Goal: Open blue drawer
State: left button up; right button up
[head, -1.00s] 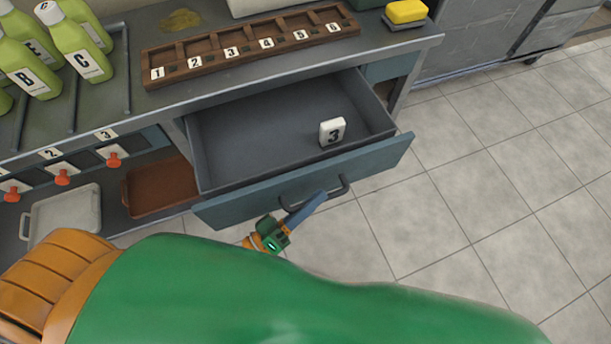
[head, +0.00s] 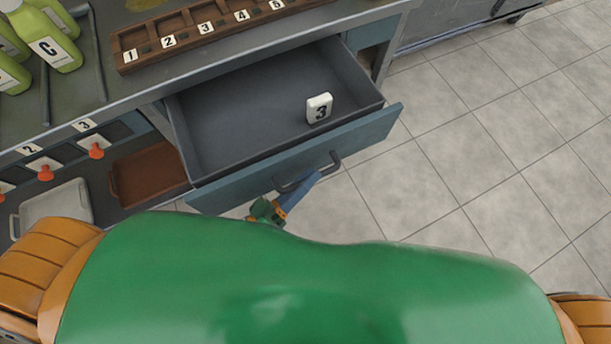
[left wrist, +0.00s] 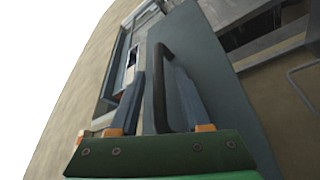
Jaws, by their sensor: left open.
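The blue drawer (head: 300,160) is pulled out from under the counter in the head view. A white block marked 3 (head: 319,108) stands inside it. A dark bar handle (head: 331,163) is on the drawer front. My left gripper (head: 300,188) is at this handle, its blue fingers partly hidden by my own body. In the left wrist view, the open fingers of my left gripper (left wrist: 160,100) stand on either side of the handle (left wrist: 160,75), apart from each other. The drawer front (left wrist: 200,60) fills the middle there. My right gripper is not in view.
A wooden rack (head: 190,44) with numbered slots lies on the counter (head: 95,95). Green bottles (head: 45,38) stand at the left. A brown tray (head: 150,172) and a white tray (head: 55,208) sit on the lower shelf. Tiled floor (head: 480,150) is clear at the right.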

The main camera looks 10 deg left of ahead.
pick_arm(q)
jog(key=b+v, duration=0.1)
jog(key=v, duration=0.6)
jog(key=shift+a, duration=0.1)
